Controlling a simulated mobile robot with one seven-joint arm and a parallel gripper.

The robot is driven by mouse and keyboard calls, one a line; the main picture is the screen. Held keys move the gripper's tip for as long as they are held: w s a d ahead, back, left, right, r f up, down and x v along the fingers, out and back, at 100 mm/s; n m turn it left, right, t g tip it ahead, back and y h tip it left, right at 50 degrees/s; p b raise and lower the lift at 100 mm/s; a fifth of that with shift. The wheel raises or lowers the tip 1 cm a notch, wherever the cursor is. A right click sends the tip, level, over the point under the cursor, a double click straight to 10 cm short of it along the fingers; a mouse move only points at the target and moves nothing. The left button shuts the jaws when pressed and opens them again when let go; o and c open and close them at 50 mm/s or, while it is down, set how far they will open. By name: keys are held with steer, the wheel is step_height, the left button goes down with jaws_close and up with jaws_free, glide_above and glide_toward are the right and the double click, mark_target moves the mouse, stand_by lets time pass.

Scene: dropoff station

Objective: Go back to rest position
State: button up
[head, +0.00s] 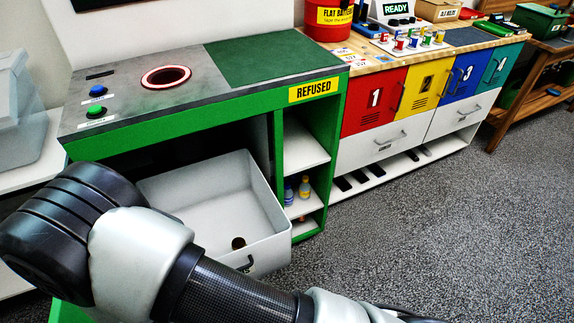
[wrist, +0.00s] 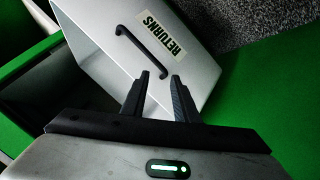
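My gripper (wrist: 160,80) shows in the wrist view with its two dark fingers apart and nothing between them. It points toward the front of the white returns drawer (wrist: 190,62), with the black handle (wrist: 142,50) and RETURNS label (wrist: 161,33) beyond the fingertips. The fingers look clear of the handle. In the head view my arm crosses the foreground, and the gripper itself cannot be made out. The drawer (head: 165,185) stands pulled out of the green station, with a small dark round thing (head: 238,243) inside near its front.
The green station (head: 215,107) has a red-rimmed hole (head: 166,77), buttons and a REFUSED label (head: 313,90). Its side shelves hold small bottles (head: 305,187). A counter with numbered coloured doors (head: 375,100) stands to the right. Grey floor (head: 420,220) is free on the right.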

steer(key=w+r+m+g+y, duration=0.1)
steer(key=w+r+m, duration=0.1)
steer(key=w+r, duration=0.35)
steer(key=w+r+m+g, duration=0.1)
steer(key=w+r+m, duration=0.1)
steer(key=r, duration=0.6)
steer(key=w+r+m+g+y, duration=0.1)
steer(key=w+r+m, duration=0.1)
steer(key=w+r, duration=0.35)
steer(key=d+r+m, duration=0.1)
steer(key=d+r, duration=1.1)
steer(key=r, duration=0.1)
steer(key=s+d+r+m+h, duration=0.1)
steer(key=s+d+r+m, duration=0.2)
steer(key=d, duration=0.4)
steer(key=s+d+r+h, duration=0.2)
steer(key=s+d+r, duration=0.15)
steer(key=d, duration=0.35)
steer(key=s+d+r+m+h, duration=0.1)
steer(key=s+d+r+m, duration=0.15)
steer(key=s+d, duration=0.35)
step_height(320, 180, up, 22)
steer(key=w+p, duration=0.1)
steer(key=p, duration=2)
steer(key=shift+d+f+n, duration=0.2)
steer(key=shift+d+n, duration=0.15)
steer(key=shift+d, duration=0.05)
